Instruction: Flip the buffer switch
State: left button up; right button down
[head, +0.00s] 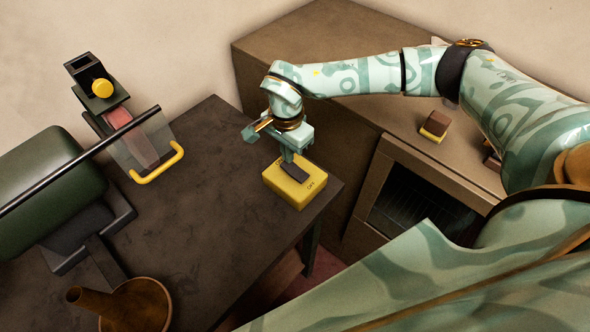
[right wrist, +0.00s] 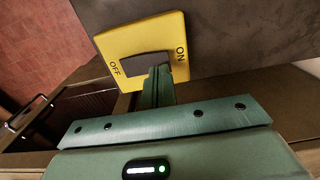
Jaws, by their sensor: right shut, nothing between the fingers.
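The buffer switch is a yellow box (head: 277,185) with a dark rocker, on the near right corner of the dark table. In the right wrist view the yellow box (right wrist: 106,42) shows OFF at its left and ON at its right, with the dark rocker (right wrist: 130,66) between them. My right gripper (head: 288,158) is shut and empty, pointing down at the rocker. In the right wrist view its fingertips (right wrist: 159,72) are at the ON end of the rocker, and I cannot tell whether they press it. My left gripper is not in view.
On the dark table (head: 205,185), a green rounded machine (head: 45,180) stands at left. A clear guard with a yellow handle (head: 157,165) is behind it, and a brass horn bell (head: 135,305) is in front. A brown cabinet (head: 300,50) holds a brown-and-yellow block (head: 435,125).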

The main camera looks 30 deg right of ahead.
jog(key=shift+f+b, duration=0.6)
jog(key=shift+f, duration=0.5)
dwell(0.9)
jog(key=shift+r, duration=0.1)
notch_tip(320, 180, up, 7)
jog(key=p, duration=0.6)
dwell(0.3)
